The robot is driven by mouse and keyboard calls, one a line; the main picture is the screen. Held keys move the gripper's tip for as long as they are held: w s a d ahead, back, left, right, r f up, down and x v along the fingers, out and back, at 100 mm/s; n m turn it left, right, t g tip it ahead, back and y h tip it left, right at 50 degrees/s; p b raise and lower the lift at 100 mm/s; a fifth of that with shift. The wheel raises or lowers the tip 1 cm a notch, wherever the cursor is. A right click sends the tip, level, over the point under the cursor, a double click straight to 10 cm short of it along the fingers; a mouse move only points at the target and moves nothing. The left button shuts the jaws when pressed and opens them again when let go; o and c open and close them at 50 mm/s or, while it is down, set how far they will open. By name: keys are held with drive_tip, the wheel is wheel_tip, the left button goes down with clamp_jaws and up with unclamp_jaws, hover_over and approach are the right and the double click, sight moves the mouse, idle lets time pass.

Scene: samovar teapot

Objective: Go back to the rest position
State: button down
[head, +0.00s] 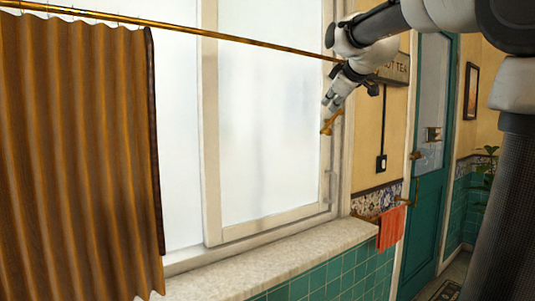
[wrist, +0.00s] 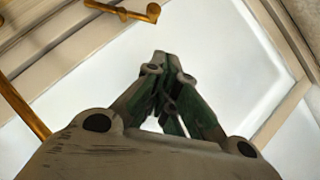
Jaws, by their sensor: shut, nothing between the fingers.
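My gripper (head: 332,106) is raised in front of the window's right side in the head view, pointing down. Its fingers are closed together with nothing between them; the wrist view shows the tips (wrist: 162,58) meeting against the pale window pane. A small brass handle (head: 328,126) shows just below the fingertips in the head view. In the wrist view a brass handle (wrist: 124,12) lies up and left of the fingers, apart from them.
A brown curtain (head: 75,150) hangs at left from a brass rod (head: 200,32), which runs close to my arm. A pale sill (head: 270,260) lies below the window (head: 268,130). A red towel (head: 391,227) hangs at right, near a green door (head: 430,150).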

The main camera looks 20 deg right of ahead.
drive_tip(key=s+f+m+g, duration=0.3)
drive_tip(key=s+f+m, duration=0.15)
drive_tip(key=f, duration=0.65)
drive_tip(key=s+a+f+m+g, duration=0.1)
drive_tip(key=s+a+f+g, duration=0.1)
drive_tip(key=s+f, duration=0.7)
drive_tip(key=s+a+f+m+g, duration=0.2)
drive_tip(key=s+f, duration=0.8)
drive_tip(key=s, duration=0.7)
drive_tip(key=shift+a+g+y, duration=0.3)
drive_tip(key=shift+g+y, duration=0.1)
drive_tip(key=shift+g, duration=0.1)
drive_tip(key=c, duration=2.2)
unclamp_jaws()
